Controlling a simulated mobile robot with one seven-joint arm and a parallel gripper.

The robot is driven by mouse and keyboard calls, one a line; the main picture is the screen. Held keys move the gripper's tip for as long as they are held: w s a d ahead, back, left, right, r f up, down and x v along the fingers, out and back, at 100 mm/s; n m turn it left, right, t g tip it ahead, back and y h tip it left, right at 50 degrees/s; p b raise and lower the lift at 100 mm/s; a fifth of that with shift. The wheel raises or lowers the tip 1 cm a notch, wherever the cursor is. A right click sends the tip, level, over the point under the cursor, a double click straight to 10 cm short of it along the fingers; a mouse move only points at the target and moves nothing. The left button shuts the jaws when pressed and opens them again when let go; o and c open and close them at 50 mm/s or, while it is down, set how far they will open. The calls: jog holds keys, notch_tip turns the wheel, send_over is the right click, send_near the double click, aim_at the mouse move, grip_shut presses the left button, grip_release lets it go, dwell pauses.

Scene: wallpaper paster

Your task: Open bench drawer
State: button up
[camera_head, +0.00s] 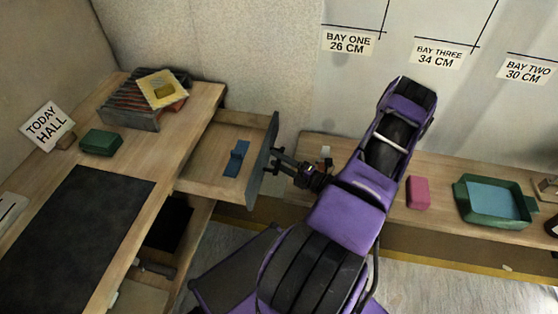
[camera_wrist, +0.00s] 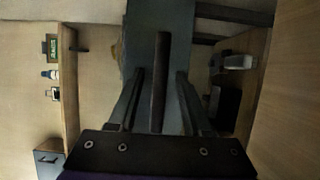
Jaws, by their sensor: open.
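The bench drawer (camera_head: 205,180) stands pulled out from the right side of the wooden bench (camera_head: 187,124). Its grey-blue front panel (camera_head: 262,170) faces right, and a blue piece (camera_head: 236,158) lies inside. My gripper (camera_head: 279,161) is at the outer face of the front panel, jaws open. In the wrist view, the dark handle bar (camera_wrist: 160,80) runs between the two spread fingers, with the grey-blue panel behind it. I cannot tell whether a finger touches the bar.
A dark mat (camera_head: 75,225), a green block (camera_head: 100,142) and a slatted rack (camera_head: 130,105) are on the bench. A shelf at right holds a pink block (camera_head: 418,192) and a green tray (camera_head: 463,203). An opening (camera_head: 168,224) lies below the drawer.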

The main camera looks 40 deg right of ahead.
grip_shut()
dwell(1.4)
